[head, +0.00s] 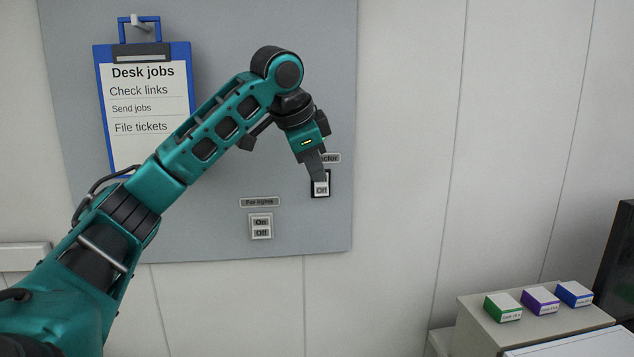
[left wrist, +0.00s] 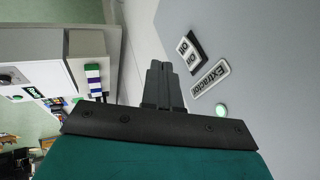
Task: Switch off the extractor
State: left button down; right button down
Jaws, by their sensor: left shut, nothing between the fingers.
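The extractor switch (head: 320,188) is a small rocker in a black frame on the grey wall panel. Its "Off" half shows in the head view; my fingers cover the upper half. In the left wrist view the switch (left wrist: 189,52) shows both halves beside its "Extractor" label (left wrist: 209,77). A round green lamp (left wrist: 221,109) near the label looks lit. My left gripper (head: 320,178) is shut and empty, its tips in front of the switch. In the left wrist view the fingertips (left wrist: 160,66) appear beside the switch; I cannot tell whether they touch. My right gripper is not in view.
A second switch (head: 261,226), labelled "Far lights", sits lower left on the panel (head: 225,30). A blue clipboard (head: 186,50) hangs at the upper left, behind my arm. Green, purple and blue boxes (head: 540,301) stand on a cabinet (head: 480,325) at the lower right.

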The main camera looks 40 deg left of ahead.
aim_at(322, 186)
pick_arm(q)
jog(key=shift+w+a+f, duration=0.85)
jog(key=shift+w+f, duration=0.25)
jog(key=shift+w+a+f, duration=0.85)
jog(key=shift+w+f, duration=0.2)
jog(key=shift+a+f+t+y+b, duration=0.1)
jog(key=shift+f+t+y+b, duration=0.2)
jog(key=shift+f+y+b, duration=0.2)
jog(key=shift+r, duration=0.35)
jog(key=shift+r+p, duration=0.1)
jog(key=shift+p, duration=0.25)
jog(key=shift+w+r+p, duration=0.1)
jog(key=shift+r+p, duration=0.25)
jog(key=shift+r, duration=0.4)
